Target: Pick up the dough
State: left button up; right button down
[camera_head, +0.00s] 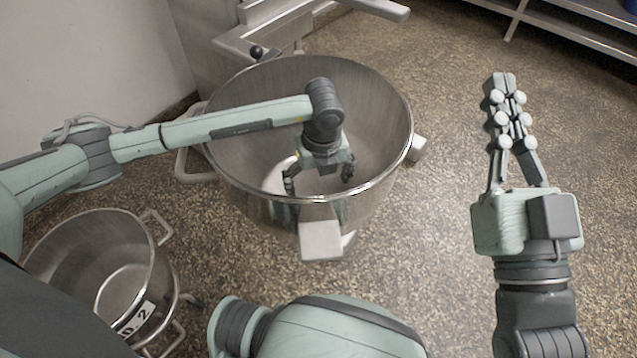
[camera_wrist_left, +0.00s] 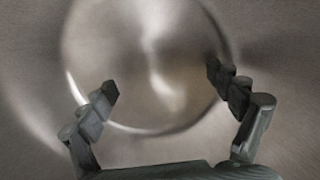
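No dough shows clearly in either view. My left gripper (camera_head: 319,178) reaches down inside the large steel mixing bowl (camera_head: 375,110), its fingers spread apart above the bowl's floor. The left wrist view shows the same open fingers (camera_wrist_left: 163,88) with nothing between them. Below them is the smooth metal bottom of the bowl (camera_wrist_left: 140,60), with a bright round reflection or raised centre. Part of the bowl's floor is hidden by my left arm in the head view. My right gripper (camera_head: 510,100) points away over the floor, its fingers close together, with nothing seen between them.
A smaller steel bowl (camera_head: 62,250) with handles and a label stands at the lower left and looks empty. A steel machine (camera_head: 265,30) stands behind the large bowl. A metal shelf (camera_head: 575,35) is at the upper right. The speckled floor (camera_head: 440,270) is clear on the right.

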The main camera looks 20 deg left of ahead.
pick_arm(q)
jog(key=c, duration=1.7)
jog(key=shift+r, duration=0.15)
jog(key=shift+c, duration=0.3)
